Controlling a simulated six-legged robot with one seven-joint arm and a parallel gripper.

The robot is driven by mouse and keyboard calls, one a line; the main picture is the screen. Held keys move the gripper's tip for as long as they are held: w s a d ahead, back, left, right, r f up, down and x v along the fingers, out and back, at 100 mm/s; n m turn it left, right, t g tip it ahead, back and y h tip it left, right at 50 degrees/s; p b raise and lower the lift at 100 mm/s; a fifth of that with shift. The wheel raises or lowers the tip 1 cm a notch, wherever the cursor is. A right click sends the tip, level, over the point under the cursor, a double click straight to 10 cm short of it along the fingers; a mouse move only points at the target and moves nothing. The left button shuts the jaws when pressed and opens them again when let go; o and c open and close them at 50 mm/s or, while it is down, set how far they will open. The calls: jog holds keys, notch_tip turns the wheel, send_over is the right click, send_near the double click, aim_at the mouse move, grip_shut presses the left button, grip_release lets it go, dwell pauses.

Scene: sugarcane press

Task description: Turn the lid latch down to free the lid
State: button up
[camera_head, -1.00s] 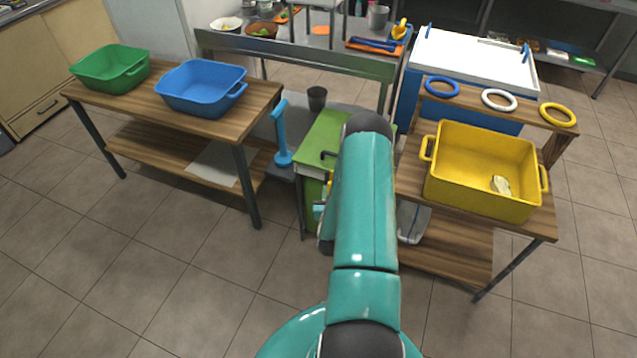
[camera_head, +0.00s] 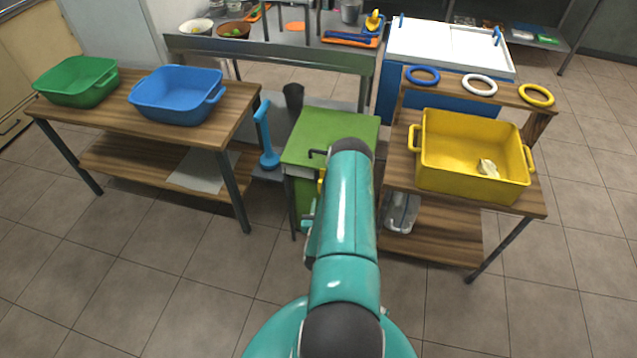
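The sugarcane press appears to be the green box-shaped machine (camera_head: 330,128) in the middle, between two wooden tables. Its flat green top is the likely lid. A small dark handle-like part (camera_head: 317,153) sits at the front left of the top edge; I cannot tell whether it is the latch. My teal arm reaches forward and covers much of the machine's front. A bit of yellow shows on the front beside my arm.
The left table (camera_head: 236,112) holds a green tub (camera_head: 77,82) and a blue tub (camera_head: 177,95). The right table (camera_head: 398,165) holds a yellow crate (camera_head: 470,150) with a pale piece inside. A blue upright lever-like thing (camera_head: 265,135) stands left of the machine. The floor in front is clear.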

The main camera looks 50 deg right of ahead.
jog(key=x, duration=1)
jog(key=shift+w, duration=0.1)
jog(key=shift+c, duration=0.5)
grip_shut()
